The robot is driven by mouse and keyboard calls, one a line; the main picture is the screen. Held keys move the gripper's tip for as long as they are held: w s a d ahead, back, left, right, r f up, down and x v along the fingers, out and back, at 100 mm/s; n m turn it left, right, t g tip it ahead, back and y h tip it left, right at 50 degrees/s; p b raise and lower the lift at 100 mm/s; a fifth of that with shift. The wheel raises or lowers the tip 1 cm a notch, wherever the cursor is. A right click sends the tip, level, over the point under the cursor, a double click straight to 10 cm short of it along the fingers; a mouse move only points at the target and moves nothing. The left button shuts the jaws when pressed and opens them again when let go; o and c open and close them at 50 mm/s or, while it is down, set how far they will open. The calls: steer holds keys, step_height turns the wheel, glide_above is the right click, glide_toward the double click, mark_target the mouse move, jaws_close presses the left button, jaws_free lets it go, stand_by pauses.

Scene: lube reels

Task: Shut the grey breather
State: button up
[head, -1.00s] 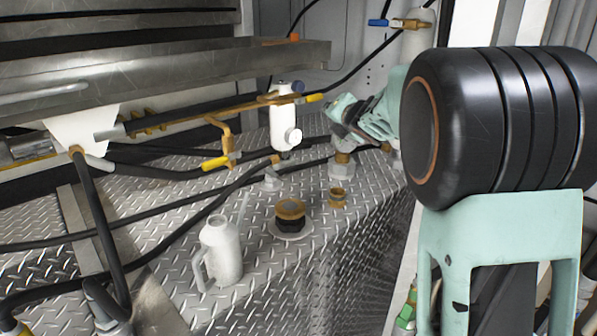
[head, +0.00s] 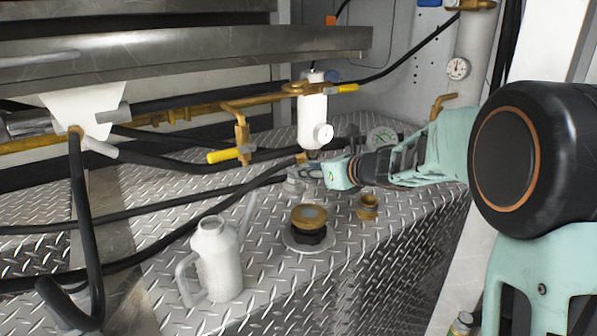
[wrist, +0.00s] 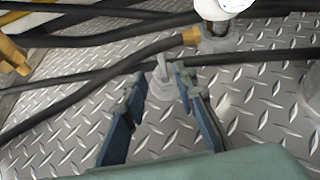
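The grey breather (wrist: 161,84) is a small grey fitting with a thin upright tab, standing on the diamond-plate top. In the wrist view it lies ahead of and between the two dark blue fingers of my gripper (wrist: 159,76). The fingers are open, with a gap on each side of the tab and no clear contact. In the head view my gripper (head: 313,173) reaches in from the right, close to the breather (head: 293,186), and partly hides it.
A black hose runs right behind the breather. A white filter bowl (head: 312,121) with a gauge hangs above and behind. A brass-topped cap (head: 310,217), a brass fitting (head: 368,208) and a white jug (head: 217,262) stand in front. Steel rails cross the upper left.

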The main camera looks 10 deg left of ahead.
mark_target(292, 169)
steer(key=x, duration=0.7)
steer(key=shift+w, duration=0.2)
steer(key=shift+c, duration=0.2)
jaws_close()
